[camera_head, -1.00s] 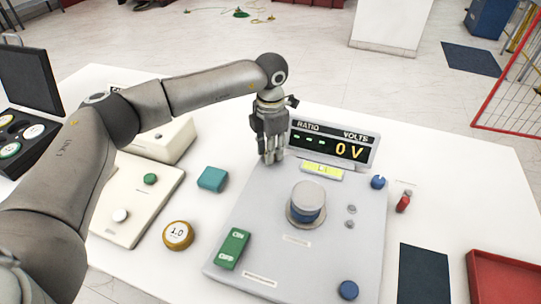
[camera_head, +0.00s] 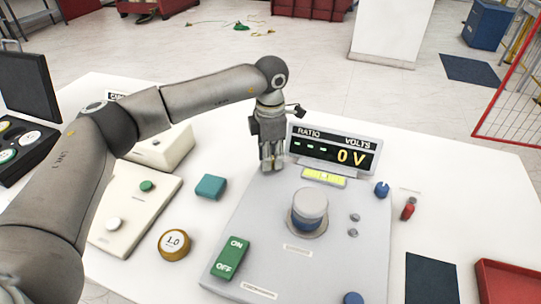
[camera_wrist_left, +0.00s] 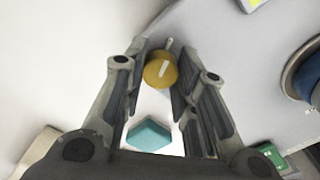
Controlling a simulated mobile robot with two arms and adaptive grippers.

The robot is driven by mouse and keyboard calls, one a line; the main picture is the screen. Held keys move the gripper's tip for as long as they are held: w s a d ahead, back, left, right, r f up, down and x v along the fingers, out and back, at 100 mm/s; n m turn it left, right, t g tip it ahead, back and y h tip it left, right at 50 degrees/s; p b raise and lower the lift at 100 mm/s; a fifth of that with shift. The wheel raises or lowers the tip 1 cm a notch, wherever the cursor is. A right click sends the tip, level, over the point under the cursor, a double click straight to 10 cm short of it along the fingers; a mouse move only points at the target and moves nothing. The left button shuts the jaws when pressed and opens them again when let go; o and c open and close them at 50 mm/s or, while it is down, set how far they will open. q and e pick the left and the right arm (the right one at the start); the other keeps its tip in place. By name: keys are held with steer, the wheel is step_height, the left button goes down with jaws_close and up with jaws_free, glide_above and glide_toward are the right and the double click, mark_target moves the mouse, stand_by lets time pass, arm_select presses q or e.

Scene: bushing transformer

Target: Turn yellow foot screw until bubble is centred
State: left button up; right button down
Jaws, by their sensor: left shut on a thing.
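The yellow foot screw (camera_wrist_left: 160,70), a round knob with a white line across its top, sits between the fingers of my left gripper (camera_wrist_left: 157,80) in the left wrist view. In the head view my left gripper (camera_head: 272,166) points down at the back left corner of the grey instrument (camera_head: 262,215), shut on the screw, which its fingers mostly hide there. The yellow-green bubble vial (camera_head: 324,177) lies in front of the display; the bubble's exact position is too small to tell. My right gripper is out of view.
The display (camera_head: 333,152) reads 0 V close beside the gripper. A large knob (camera_head: 310,208), a green ON/OFF switch (camera_head: 231,258) and a blue knob (camera_head: 382,189) are on the instrument. A teal block (camera_head: 211,187) and a yellow dial (camera_head: 174,244) stand to its left.

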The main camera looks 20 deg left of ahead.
arm_select(q)
steer(key=o, duration=1.1)
steer(key=shift+c, duration=0.2)
steer(key=shift+r, duration=0.15)
step_height(320, 180, up, 12)
